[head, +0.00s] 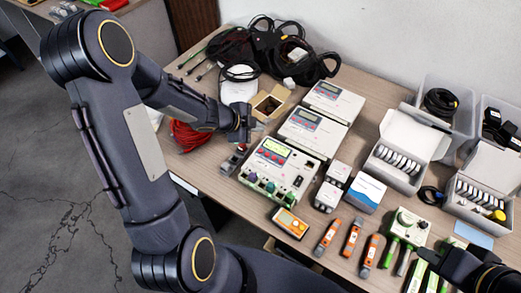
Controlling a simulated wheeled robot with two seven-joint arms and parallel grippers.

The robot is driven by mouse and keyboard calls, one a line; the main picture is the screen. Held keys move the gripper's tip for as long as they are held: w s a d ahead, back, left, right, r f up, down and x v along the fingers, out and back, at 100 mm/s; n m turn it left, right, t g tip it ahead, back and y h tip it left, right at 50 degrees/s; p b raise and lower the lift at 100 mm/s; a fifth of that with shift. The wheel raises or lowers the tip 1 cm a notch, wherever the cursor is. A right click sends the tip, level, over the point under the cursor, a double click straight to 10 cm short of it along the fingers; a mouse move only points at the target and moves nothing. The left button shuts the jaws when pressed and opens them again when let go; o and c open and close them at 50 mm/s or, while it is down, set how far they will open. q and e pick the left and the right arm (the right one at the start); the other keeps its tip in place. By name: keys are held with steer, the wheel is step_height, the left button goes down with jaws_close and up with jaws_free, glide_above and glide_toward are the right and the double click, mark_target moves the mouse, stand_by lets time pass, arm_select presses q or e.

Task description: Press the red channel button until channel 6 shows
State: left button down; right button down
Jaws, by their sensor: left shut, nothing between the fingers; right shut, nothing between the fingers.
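The front white instrument (297,184) has a lit yellow-green display (274,148), small coloured buttons below it and coloured knobs along its front. The display is too small to read, so I cannot tell the channel. Just left of it sits a small grey box (229,166) with a red button-like top (241,148). I cannot tell for sure which red part is the channel button. My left gripper (243,136) is shut and empty, above the small box and behind the instrument's left corner. My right gripper (432,259) is shut and empty at the lower right, near green-handled tools.
Two more white instruments (315,135) stand behind the front one. A cardboard box (268,104), black cables (262,50) and a red wire coil (188,134) lie around my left arm. An orange meter (290,222) and orange tools (352,236) lie in front. White sensor cases (400,178) stand right.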

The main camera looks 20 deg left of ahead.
stand_by(0.3)
arm_select(q)
steer(key=b, duration=0.9)
glide_above(261, 151)
steer(key=f, duration=0.5)
steer(key=a+f, duration=0.1)
steer(key=f, duration=0.2)
steer(key=shift+s, duration=0.4)
steer(key=shift+f, duration=0.4)
stand_by(0.4)
steer(key=shift+f+b, duration=0.35)
steer(key=shift+f, duration=0.05)
steer(key=shift+f, duration=0.4)
stand_by(0.4)
stand_by(0.3)
steer(key=shift+r+p, duration=0.65)
steer(key=shift+r, duration=0.2)
